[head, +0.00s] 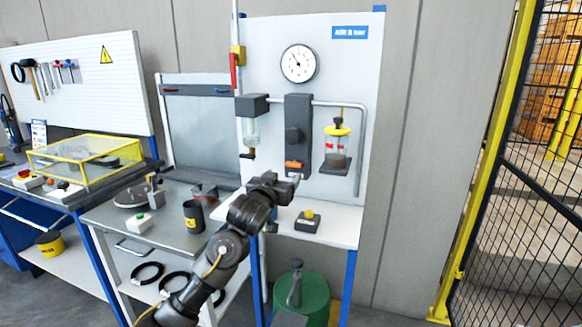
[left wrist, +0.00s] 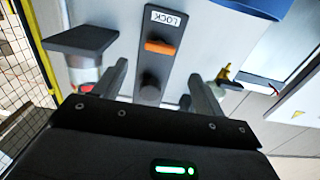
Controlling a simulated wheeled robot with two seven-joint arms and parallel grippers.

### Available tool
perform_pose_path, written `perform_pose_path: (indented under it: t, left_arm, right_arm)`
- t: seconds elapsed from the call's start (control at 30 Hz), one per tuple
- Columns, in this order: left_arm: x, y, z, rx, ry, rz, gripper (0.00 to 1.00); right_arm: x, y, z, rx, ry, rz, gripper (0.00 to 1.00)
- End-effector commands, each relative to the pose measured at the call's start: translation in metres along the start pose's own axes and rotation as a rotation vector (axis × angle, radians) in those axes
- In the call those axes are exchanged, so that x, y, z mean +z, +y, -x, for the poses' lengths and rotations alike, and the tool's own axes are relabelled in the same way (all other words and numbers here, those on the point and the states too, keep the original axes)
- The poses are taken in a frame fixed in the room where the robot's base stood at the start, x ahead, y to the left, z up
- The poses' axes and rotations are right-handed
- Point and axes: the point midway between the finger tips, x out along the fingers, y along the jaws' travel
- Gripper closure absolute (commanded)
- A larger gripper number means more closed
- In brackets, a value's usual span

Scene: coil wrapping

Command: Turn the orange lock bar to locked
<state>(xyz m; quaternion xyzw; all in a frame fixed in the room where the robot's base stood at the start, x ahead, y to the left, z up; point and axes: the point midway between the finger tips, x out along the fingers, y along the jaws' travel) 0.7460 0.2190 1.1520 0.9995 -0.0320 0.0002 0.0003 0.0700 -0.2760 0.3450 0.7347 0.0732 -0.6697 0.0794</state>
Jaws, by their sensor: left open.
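The orange lock bar (head: 294,164) lies about horizontal near the bottom of a dark grey upright plate (head: 304,108) on the white panel. In the left wrist view the bar (left wrist: 160,48) shows between a LOCK label (left wrist: 168,18) and a dark round knob (left wrist: 149,82). My left gripper (head: 292,182) is just below and in front of the bar. Its two fingers (left wrist: 160,88) are spread apart with nothing between them, pointing toward the plate. They look clear of the bar. My right gripper is not in view.
A clear filter bowl under a dark block (head: 252,104) hangs left of the plate. A yellow-topped jar (head: 337,145) stands on a bracket at right, by a grey pipe.

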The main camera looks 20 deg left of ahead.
Motion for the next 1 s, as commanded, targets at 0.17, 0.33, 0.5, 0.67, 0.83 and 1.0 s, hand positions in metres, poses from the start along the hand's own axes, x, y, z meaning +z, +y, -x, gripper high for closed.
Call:
perform_pose_path:
  t: [0.17, 0.33, 0.5, 0.67, 0.83, 1.0]
  left_arm:
    - [-0.003, 0.000, -0.035, -0.001, -0.002, -0.001, 0.29]
    - [-0.002, 0.000, -0.061, 0.000, -0.001, -0.001, 0.29]
    - [-0.001, 0.000, -0.077, -0.001, -0.001, 0.000, 0.29]
    - [0.000, 0.000, -0.083, 0.000, -0.001, 0.000, 0.29]
    - [0.000, 0.000, -0.084, 0.000, 0.000, 0.000, 0.29]
    - [0.000, 0.000, -0.084, 0.000, 0.000, 0.000, 0.40]
  right_arm:
    - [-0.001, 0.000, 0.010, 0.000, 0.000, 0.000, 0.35]
    - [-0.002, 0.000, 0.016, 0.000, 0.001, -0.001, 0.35]
    - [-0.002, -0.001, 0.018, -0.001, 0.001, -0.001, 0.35]
    - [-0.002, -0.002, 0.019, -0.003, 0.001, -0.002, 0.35]
    - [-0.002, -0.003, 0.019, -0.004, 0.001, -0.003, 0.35]
    - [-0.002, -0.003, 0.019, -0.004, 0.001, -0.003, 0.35]
